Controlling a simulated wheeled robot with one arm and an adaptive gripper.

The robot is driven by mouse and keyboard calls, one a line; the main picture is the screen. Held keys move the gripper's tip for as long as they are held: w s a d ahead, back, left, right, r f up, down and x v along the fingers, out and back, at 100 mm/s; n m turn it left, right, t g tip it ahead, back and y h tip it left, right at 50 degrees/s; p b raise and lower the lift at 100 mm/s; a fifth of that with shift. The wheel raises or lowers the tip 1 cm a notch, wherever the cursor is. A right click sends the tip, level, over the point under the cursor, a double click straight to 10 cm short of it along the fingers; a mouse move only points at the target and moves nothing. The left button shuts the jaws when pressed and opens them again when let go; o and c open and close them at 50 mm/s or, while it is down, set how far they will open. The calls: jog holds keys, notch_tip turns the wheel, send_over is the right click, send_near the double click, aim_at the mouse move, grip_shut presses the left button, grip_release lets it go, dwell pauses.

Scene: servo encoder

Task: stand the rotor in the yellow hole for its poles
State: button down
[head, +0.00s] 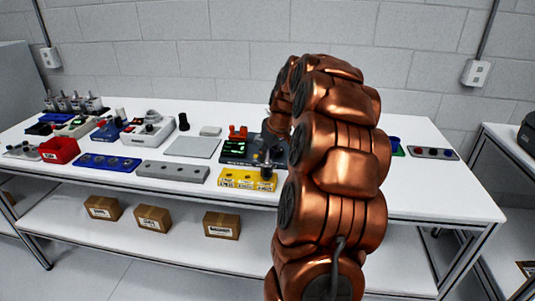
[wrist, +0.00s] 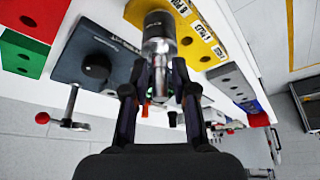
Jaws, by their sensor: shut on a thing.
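The rotor (wrist: 158,42) is a silvery cylinder with a thinner shaft. In the wrist view my gripper (wrist: 159,88) is shut on its shaft end. The yellow block (wrist: 190,22) has round holes and white pole labels; one appears to start with 8, but the others are hard to read. The rotor's far end overlaps the block's left part in that view. I cannot tell whether it is above a hole or in one. In the head view the yellow block (head: 236,181) lies at the table's front edge, with my gripper (head: 266,160) over its right end; the rotor is hard to make out there.
A dark unit with a black knob (wrist: 95,66) stands close to my gripper. A grey holed block (head: 172,172) and a blue holed block (head: 108,163) lie left of the yellow one. A flat grey plate (head: 193,147) lies behind. My arm hides the table's right-middle part.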

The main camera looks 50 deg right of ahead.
jog(key=shift+f+b, duration=0.35)
jog(key=shift+f, duration=0.2)
jog(key=c, duration=0.8)
grip_release()
jog(key=shift+c, duration=0.2)
jog(key=o, duration=0.3)
jog(key=shift+r+p, duration=0.35)
jog(key=shift+r, duration=2.8)
